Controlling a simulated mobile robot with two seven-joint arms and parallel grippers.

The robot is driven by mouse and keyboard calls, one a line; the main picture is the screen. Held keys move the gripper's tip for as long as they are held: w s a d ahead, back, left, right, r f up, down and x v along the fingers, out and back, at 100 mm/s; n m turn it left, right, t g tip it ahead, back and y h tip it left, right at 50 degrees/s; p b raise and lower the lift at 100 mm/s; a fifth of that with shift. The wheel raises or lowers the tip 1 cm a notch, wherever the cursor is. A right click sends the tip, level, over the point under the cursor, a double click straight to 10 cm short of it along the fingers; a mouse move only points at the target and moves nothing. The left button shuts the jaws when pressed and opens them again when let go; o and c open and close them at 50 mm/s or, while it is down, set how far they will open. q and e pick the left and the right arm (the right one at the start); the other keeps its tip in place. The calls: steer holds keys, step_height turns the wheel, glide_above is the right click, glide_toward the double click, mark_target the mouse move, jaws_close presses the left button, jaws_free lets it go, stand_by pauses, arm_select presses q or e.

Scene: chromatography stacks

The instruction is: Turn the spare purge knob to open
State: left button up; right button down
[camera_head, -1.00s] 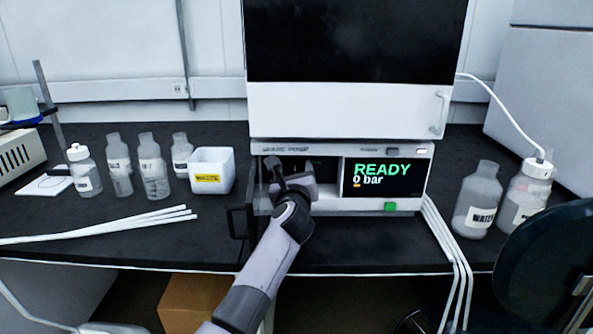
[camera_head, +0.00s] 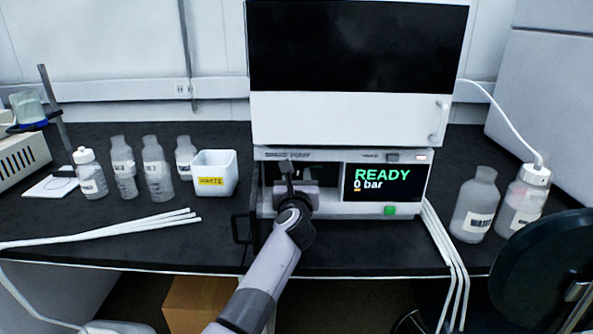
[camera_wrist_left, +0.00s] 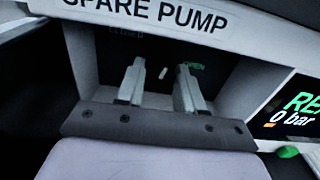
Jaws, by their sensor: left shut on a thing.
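The spare pump (camera_head: 345,208) stands on the bench under a white cabinet, and its screen reads READY and 0 bar. My left gripper (camera_wrist_left: 160,68) reaches into its dark recess. The purge knob (camera_wrist_left: 164,78) is dark and hard to make out between the fingers, which are shut on it. A short white mark (camera_wrist_left: 180,72) shows near the right fingertip, beside the green OPEN label (camera_wrist_left: 193,66). A dim label, too faint to read fully, is at the upper left. In the head view my left gripper (camera_head: 291,180) hides the knob. My right gripper is not in view.
A white waste tub (camera_head: 216,180) and several bottles stand left of the pump, with white tubes (camera_head: 110,230) before them. Two bottles (camera_head: 474,205) stand at the right. A dark open door (camera_head: 243,228) juts out at the recess's left edge.

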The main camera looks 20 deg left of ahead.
arm_select(q)
steer(key=m+p, duration=0.2)
steer(key=m, duration=0.1)
steer(key=shift+d+r, duration=0.1)
steer(key=shift+r, duration=0.1)
steer(key=shift+m+p, duration=0.65)
steer(key=shift+m, duration=0.15)
steer(key=m+p, duration=0.1)
steer(key=m, duration=0.1)
steer(key=shift+m, duration=0.4)
steer(key=m+p, duration=0.1)
steer(key=m, duration=0.1)
steer(key=shift+d+f+m+p, duration=0.1)
steer(key=shift+m+p, duration=0.3)
steer(key=m+p, duration=0.1)
steer(key=m, duration=0.2)
steer(key=shift+w+f+m, duration=0.1)
steer(key=shift+m, duration=0.2)
steer(key=shift+m+p, duration=0.4)
steer(key=shift+m, duration=0.3)
steer(key=o, duration=1)
steer(key=shift+f, duration=0.1)
steer(key=shift+o, duration=0.2)
